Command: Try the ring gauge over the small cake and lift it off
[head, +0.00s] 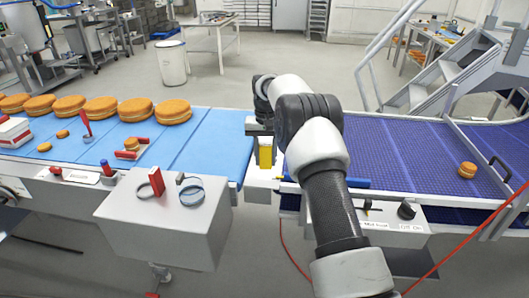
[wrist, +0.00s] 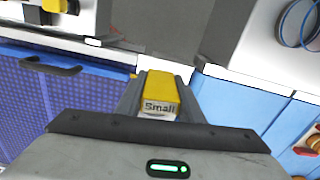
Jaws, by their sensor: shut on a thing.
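My gripper (head: 265,137) is shut on a yellow block marked "Small" (wrist: 160,92), which looks like the handle of the ring gauge. It also shows in the head view (head: 265,157), over the pale gap between the two conveyors. I cannot see a ring on it in either view. A small cake (head: 131,144) sits between red pieces on the left belt, left of my gripper and apart from it. It shows at the right edge of the wrist view (wrist: 314,143). Another small filled cake (head: 467,170) stands alone on the right belt.
A grey box (head: 165,220) in front carries a dark ring with a red handle (head: 156,182) and a blue-grey ring (head: 191,191). Large cakes (head: 120,112) line the far left belt, with flat small ones nearer. The purple-blue right belt (head: 400,150) is mostly clear.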

